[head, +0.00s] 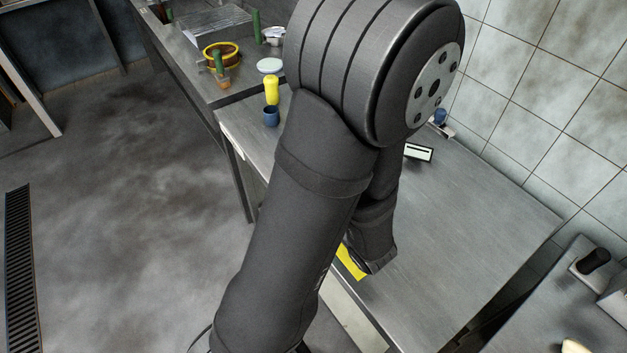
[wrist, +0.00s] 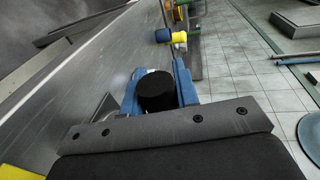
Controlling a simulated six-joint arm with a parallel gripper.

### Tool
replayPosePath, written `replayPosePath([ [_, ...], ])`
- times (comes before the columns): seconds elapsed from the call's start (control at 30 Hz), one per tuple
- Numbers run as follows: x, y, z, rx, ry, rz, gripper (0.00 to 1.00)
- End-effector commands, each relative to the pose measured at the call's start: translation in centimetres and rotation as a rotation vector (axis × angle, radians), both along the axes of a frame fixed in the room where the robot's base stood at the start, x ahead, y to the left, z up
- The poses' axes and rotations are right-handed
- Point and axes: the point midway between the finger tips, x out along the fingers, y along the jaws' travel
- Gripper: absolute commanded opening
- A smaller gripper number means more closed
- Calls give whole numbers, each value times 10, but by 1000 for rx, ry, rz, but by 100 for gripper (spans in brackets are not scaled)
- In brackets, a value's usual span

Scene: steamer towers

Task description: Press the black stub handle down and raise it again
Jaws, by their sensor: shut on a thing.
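The black stub handle (wrist: 156,92) shows in the wrist view as a short, round, dark cylinder. It stands between the blue fingers of my gripper (wrist: 158,82), which are shut on it. Its lower part and whatever it is fixed to are hidden by the fingers and the wrist bracket. In the head view my own arm covers the gripper and this handle. I cannot tell how far down the handle is.
A small display device (head: 418,152) lies near the tiled wall. Another black knob (head: 594,261) stands at right. A yellow patch (head: 351,262) lies by my wrist. The counter's right half is clear.

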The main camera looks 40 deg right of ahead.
Motion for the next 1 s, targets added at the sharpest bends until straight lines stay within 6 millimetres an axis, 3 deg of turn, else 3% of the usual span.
replayPosePath([
  [0.57,0,-1,-8,-31,6,-2,4],
  [0.6,0,-1,-8,-31,6,-2,33],
  [0.7,0,0,-7,-31,5,-2,49],
  [1.0,-1,-1,-6,-33,1,-2,49],
])
